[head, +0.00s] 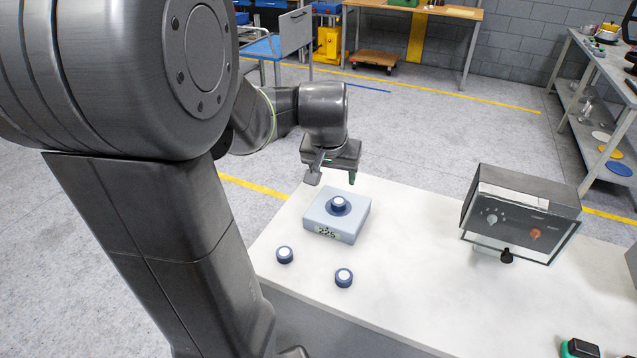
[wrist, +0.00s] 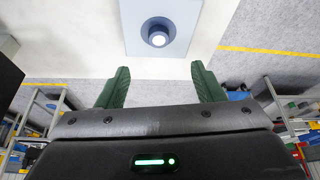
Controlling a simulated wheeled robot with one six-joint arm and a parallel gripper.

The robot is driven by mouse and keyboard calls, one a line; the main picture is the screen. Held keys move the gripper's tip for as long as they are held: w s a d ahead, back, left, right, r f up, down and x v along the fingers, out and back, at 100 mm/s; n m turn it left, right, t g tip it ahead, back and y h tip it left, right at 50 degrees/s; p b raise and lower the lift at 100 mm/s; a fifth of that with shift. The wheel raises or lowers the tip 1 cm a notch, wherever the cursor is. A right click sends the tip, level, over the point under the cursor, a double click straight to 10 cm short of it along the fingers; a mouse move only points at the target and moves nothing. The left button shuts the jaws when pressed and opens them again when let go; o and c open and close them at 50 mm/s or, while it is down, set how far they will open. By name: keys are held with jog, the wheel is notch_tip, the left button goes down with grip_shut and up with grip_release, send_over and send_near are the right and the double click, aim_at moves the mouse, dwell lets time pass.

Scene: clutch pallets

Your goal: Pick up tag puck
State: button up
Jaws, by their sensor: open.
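A dark blue puck with a white top (head: 339,204) sits on a pale blue-grey block (head: 354,225) marked 225 on the white table. It also shows in the wrist view (wrist: 158,33), beyond the fingertips and roughly centred between them. Two similar pucks stand on the table in front of the block, one at left (head: 285,255) and one further right (head: 344,278). Which one is the tag puck I cannot tell. My gripper (head: 333,179) is open and empty, above and behind the block; its green fingers show in the wrist view (wrist: 160,69).
A dark-framed box with knobs and a clear front (head: 522,215) stands on the table to the right. A green and black item (head: 580,349) lies at the lower right. The white table top (head: 415,240) between block and box is clear. Shelving (head: 600,75) stands beyond on the right.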

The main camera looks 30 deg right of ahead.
send_over(339, 200)
jog(key=s+a, duration=0.2)
notch_tip(339, 200, down, 8)
jog(key=shift+s+r, duration=0.1)
jog(key=shift+p+x, duration=0.9)
jog(key=shift+x, duration=1.75)
jog(key=shift+r, duration=0.1)
jog(key=c, duration=1.1)
jog(key=shift+r, duration=0.1)
